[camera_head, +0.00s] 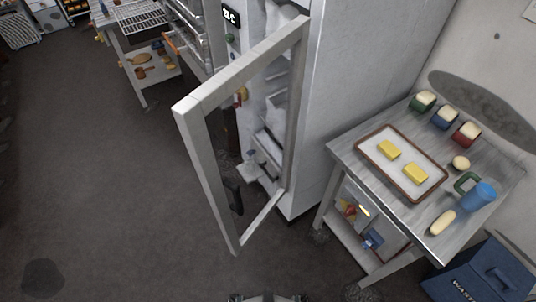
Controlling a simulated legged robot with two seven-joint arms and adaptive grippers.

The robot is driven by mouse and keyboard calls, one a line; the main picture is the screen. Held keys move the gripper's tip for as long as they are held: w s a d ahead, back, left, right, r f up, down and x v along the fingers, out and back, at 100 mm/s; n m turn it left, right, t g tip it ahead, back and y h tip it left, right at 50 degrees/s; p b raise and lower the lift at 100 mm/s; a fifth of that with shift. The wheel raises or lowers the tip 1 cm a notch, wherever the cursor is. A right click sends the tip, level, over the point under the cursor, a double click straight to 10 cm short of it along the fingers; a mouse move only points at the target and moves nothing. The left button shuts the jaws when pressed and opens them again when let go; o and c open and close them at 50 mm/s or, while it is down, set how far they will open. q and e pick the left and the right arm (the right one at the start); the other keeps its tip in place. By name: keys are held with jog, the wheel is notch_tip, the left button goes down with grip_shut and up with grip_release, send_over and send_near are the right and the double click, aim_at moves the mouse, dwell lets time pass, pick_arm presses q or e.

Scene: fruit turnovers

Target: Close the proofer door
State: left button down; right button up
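The proofer (350,75) is a tall pale grey cabinet at the upper middle. Its door (197,155) has a light metal frame around a see-through panel. The door stands wide open, swung out from the cabinet towards me and the left. A dark handle (234,194) shows low at the door's free side. Through the opening and the panel I see parts of the cabinet's interior, but the details are unclear.
Right of the proofer, a metal table (345,153) bears a tray (408,197) with two yellow blocks, several containers and a blue bottle (481,196). A blue bin (470,283) stands at lower right. A rack table (112,40) is at upper left. The floor (100,190) left of the door is clear.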

jog(key=shift+a, duration=0.4)
jog(key=shift+d, duration=0.15)
jog(key=shift+d, duration=0.6)
